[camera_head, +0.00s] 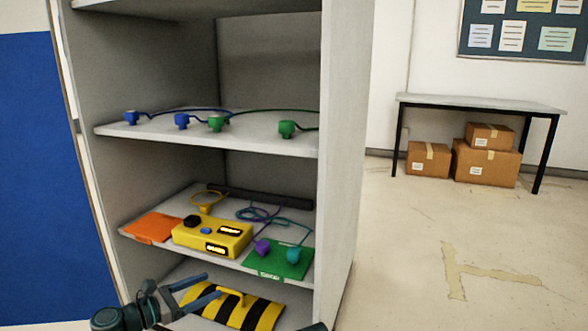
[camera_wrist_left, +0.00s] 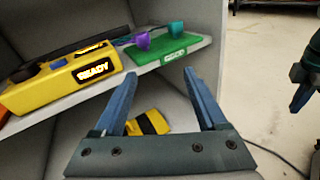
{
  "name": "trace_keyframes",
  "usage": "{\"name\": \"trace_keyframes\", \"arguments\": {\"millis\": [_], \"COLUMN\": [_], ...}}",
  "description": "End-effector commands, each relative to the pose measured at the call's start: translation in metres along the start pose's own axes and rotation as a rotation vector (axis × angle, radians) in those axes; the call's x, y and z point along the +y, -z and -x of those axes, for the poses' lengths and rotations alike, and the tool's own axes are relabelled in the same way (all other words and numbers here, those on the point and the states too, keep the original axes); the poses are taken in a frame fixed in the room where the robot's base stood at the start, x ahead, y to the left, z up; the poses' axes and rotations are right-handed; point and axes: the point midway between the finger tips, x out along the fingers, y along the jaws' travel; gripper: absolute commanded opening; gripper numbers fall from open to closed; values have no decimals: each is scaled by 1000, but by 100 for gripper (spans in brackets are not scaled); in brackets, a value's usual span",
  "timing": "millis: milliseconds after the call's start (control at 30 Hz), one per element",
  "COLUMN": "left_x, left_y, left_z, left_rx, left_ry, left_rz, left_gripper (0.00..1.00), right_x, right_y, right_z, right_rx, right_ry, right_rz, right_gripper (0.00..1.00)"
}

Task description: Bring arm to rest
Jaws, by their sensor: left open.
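My left gripper (camera_head: 213,285) is at the bottom of the head view, in front of the lower part of the shelf unit. Its two blue fingers are apart, with nothing between them. It also shows open in the left wrist view (camera_wrist_left: 160,76), with its fingertips apart below the edge of the middle shelf.
A grey shelf (camera_head: 135,242) holds a yellow box (camera_head: 213,238) with a "READY" display, an orange mat (camera_head: 153,229), a green mat (camera_head: 278,262) and purple and teal plugs. Blue and green plugs sit above. A black-and-yellow striped piece (camera_head: 242,307) lies below. Open floor lies right.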

Motion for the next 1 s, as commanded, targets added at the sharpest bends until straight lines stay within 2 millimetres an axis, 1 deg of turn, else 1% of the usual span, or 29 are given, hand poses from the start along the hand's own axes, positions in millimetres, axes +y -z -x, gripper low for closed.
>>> {"name": "trace_keyframes", "arguments": {"millis": [33,167,267,367,467,567,600,667,700,733,833,900,1000], "left_x": [-7,-28,-49,-74,-105,-143,-159,-183,-197,-205,-224,-232,-238], "left_y": [-2,2,6,12,18,24,27,30,32,33,35,33,27], "left_z": [-6,-20,-33,-46,-56,-63,-64,-61,-58,-54,-42,-33,-22], "left_rx": [20,84,144,213,285,359,388,424,441,451,464,463,449], "left_ry": [22,91,164,263,394,578,671,831,940,1020,1264,1415,1609], "left_rz": [-30,-130,-235,-367,-532,-749,-854,-1025,-1136,-1215,-1441,-1566,-1712], "left_gripper": [74,74,74,74,74,74,74,74,74,74,74,74,74], "right_x": [0,1,2,3,5,7,8,9,10,10,12,13,14], "right_y": [0,-1,-1,-2,-3,-4,-4,-5,-6,-6,-7,-7,-8], "right_z": [5,14,23,34,48,66,75,89,97,103,118,128,139], "right_rx": [0,-1,-1,-1,-2,-2,-3,-3,-3,-4,-4,-5,-5], "right_ry": [0,0,0,0,-1,-1,-1,-1,-1,-1,-2,-2,-2], "right_rz": [1,1,2,3,4,5,6,7,8,8,10,11,12], "right_gripper": [0,0,0,0,0,0,0,0,0,0,0,0,0]}}
